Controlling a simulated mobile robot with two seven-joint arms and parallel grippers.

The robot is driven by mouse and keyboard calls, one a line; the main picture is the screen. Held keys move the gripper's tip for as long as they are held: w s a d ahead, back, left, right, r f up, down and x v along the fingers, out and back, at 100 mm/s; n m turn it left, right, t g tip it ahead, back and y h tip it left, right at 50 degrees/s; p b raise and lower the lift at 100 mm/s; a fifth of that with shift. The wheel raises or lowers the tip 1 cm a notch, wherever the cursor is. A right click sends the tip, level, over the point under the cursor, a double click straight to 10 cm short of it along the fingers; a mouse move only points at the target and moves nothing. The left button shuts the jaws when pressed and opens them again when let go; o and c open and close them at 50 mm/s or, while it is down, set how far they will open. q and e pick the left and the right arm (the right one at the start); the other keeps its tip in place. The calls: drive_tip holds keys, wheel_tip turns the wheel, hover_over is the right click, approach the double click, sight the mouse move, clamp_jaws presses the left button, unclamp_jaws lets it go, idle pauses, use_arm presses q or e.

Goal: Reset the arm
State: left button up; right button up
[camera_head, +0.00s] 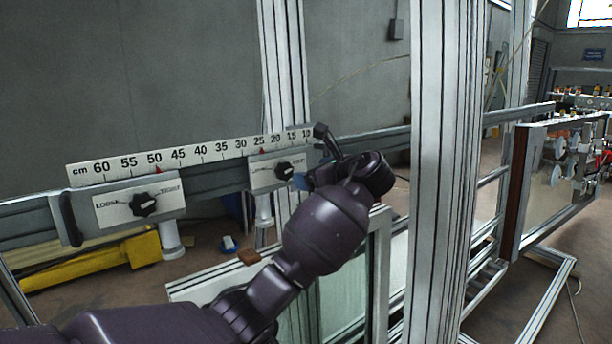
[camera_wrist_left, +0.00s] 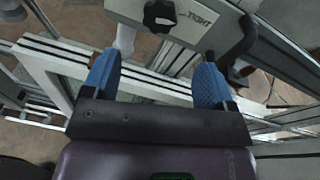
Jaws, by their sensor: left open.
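My left arm comes in from the lower left in the head view. My left gripper (camera_head: 306,178) is in front of the right slider, mostly hidden behind its own wrist. In the left wrist view its two blue fingertips (camera_wrist_left: 155,82) are spread apart with nothing between them. The right slider's plate (camera_head: 263,179) has a black knob (camera_head: 284,171), also seen in the wrist view (camera_wrist_left: 160,15) beyond the fingers. The slider's dark handle (camera_head: 325,138) stands at its right end; in the wrist view it is beyond the right finger (camera_wrist_left: 240,42). My right gripper is not in view.
A left slider (camera_head: 112,213) with a LOOSE/TIGHT knob (camera_head: 142,204) sits on the rail under a centimetre scale (camera_head: 185,157). A tall aluminium post (camera_head: 440,170) stands close to my wrist's right. A framed panel (camera_head: 560,165) stands farther right.

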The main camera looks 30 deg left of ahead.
use_arm(q)
drive_tip(key=shift+s+d, duration=0.1)
drive_tip(key=shift+d, duration=0.05)
idle(0.5)
drive_tip(key=w+d+r+n+t+h, duration=0.3)
drive_tip(key=w+d+n+t+h, duration=0.3)
drive_tip(key=t, duration=0.4)
drive_tip(key=s+d+f+n+t+h, duration=0.1)
drive_tip(key=s+d+f+n+h, duration=0.2)
drive_tip(key=f, duration=0.4)
drive_tip(key=s+d+f+n+t+h, duration=0.1)
drive_tip(key=s+d+f+t+h, duration=0.15)
drive_tip(key=f+h, duration=0.4)
drive_tip(key=s+a+f+n+g, duration=0.2)
drive_tip(key=s+f+n+g, duration=0.1)
drive_tip(key=s+f, duration=1.5)
drive_tip(key=s+a+f+n+g+y+b, duration=0.1)
drive_tip(key=s+a+f+n+g, duration=0.2)
drive_tip(key=s+f, duration=1.5)
drive_tip(key=n+g, duration=0.1)
drive_tip(key=n, duration=0.1)
drive_tip(key=shift+f+n, duration=0.25)
drive_tip(key=shift+n, duration=0.05)
